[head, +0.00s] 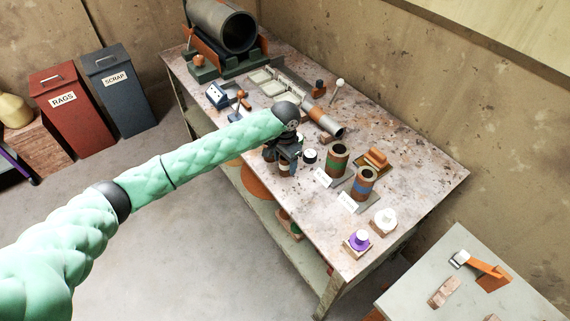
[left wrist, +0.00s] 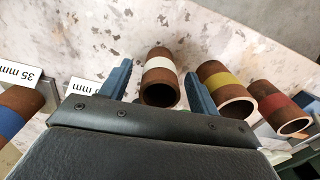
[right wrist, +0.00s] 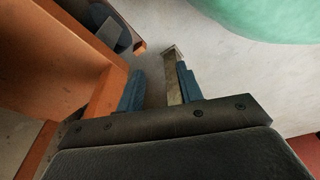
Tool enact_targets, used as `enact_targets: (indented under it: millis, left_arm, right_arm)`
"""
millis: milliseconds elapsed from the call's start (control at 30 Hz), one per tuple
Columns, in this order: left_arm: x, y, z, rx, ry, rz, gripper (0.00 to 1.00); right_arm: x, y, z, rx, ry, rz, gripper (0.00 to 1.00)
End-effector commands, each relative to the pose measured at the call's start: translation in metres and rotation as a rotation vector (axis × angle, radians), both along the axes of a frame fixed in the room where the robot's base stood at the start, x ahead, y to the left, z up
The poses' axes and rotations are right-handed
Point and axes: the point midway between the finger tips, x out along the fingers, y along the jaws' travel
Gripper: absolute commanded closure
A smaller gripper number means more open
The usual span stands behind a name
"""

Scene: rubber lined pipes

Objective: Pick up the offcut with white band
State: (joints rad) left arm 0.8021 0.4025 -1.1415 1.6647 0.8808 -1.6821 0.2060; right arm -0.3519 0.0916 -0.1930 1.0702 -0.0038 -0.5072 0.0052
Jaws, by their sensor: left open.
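The offcut with white band (left wrist: 159,72), a short brown tube, stands between the two fingers of my left gripper (left wrist: 158,88) in the left wrist view. The fingers are open on either side of it, with gaps showing. In the head view my left gripper (head: 284,158) is low over the table's front edge and hides most of that offcut. My right gripper (right wrist: 158,88) is open in the right wrist view. A thin metallic strip (right wrist: 174,80) shows between its fingers; I cannot tell its distance.
Offcuts with yellow band (left wrist: 222,85) and red band (left wrist: 277,103) stand right of the white one. Green-banded (head: 337,158) and blue-banded (head: 362,182) offcuts stand on the table (head: 420,185) with label cards. A large pipe (head: 222,27) lies at the back.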

Motion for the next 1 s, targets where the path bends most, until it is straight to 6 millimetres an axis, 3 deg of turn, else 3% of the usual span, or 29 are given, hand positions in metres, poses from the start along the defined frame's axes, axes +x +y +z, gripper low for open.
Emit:
enact_targets:
  millis: [67,367,767,1000]
  left_arm:
    - [0.0,0.0,0.0,0.0,0.0,0.0,0.39]
    - [0.0,0.0,0.0,0.0,0.0,0.0,0.96]
    - [0.0,0.0,0.008,-0.001,-0.001,0.0,0.96]
    - [0.0,-0.001,0.032,-0.001,0.0,0.0,0.96]
  right_arm:
    - [0.0,0.0,0.0,0.0,0.0,0.0,0.64]
    - [-0.001,-0.001,0.0,-0.001,0.002,0.0,0.64]
    - [-0.003,-0.003,0.005,-0.001,-0.005,0.001,0.64]
    - [-0.056,-0.011,-0.012,-0.006,0.036,0.002,0.64]
